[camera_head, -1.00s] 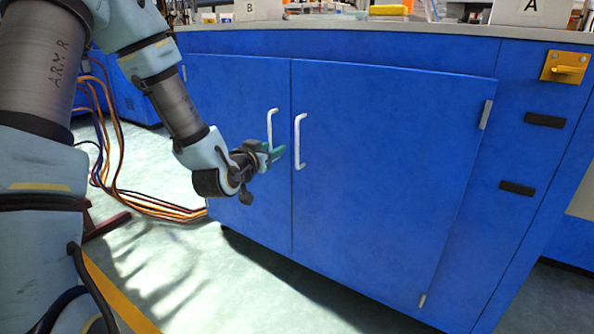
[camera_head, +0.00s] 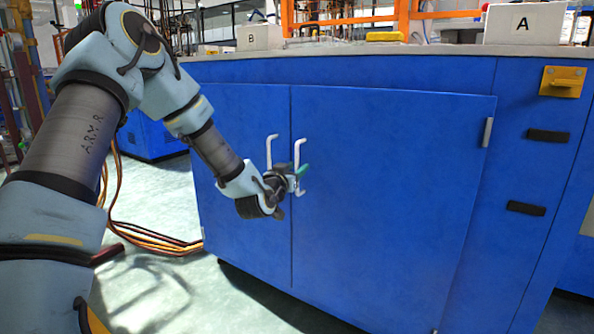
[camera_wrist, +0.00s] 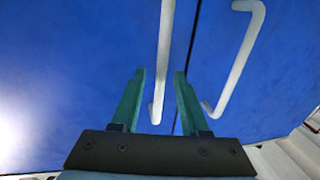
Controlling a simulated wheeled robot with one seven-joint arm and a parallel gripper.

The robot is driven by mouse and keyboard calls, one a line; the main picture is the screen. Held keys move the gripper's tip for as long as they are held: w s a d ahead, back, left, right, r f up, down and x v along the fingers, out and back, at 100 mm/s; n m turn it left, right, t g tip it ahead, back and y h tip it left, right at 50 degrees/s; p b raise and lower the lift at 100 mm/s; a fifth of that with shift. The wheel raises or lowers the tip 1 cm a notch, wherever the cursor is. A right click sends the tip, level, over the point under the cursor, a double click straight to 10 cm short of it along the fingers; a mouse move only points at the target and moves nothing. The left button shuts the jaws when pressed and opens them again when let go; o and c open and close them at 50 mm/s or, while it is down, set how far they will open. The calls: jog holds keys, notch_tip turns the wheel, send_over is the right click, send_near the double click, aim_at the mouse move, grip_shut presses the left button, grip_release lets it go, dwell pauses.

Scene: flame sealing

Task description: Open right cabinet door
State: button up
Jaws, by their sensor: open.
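The right cabinet door (camera_head: 385,190) is blue and closed, with hinges along its right edge. Its white bar handle (camera_head: 297,152) stands near the seam with the left door. My gripper (camera_head: 302,172) is at the lower half of this handle and hides part of it. In the wrist view, my open green fingers (camera_wrist: 157,100) point at the door. A white handle (camera_wrist: 163,60), seemingly the right door's, shows between them. I cannot tell whether they touch it or how deep it sits. The left door's handle (camera_wrist: 238,55) shows to the right in that view.
The left door (camera_head: 240,115) is closed, its handle (camera_head: 270,150) just left of my gripper. A countertop (camera_head: 450,50) with signs A (camera_head: 522,25) and B (camera_head: 258,38) is above. Floor in front of the right door looks clear. Cables (camera_head: 150,238) lie at left.

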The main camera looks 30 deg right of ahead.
jog(key=shift+w+d, duration=0.25)
jog(key=shift+d, duration=0.05)
jog(key=shift+c, duration=0.2)
grip_shut()
dwell(1.1)
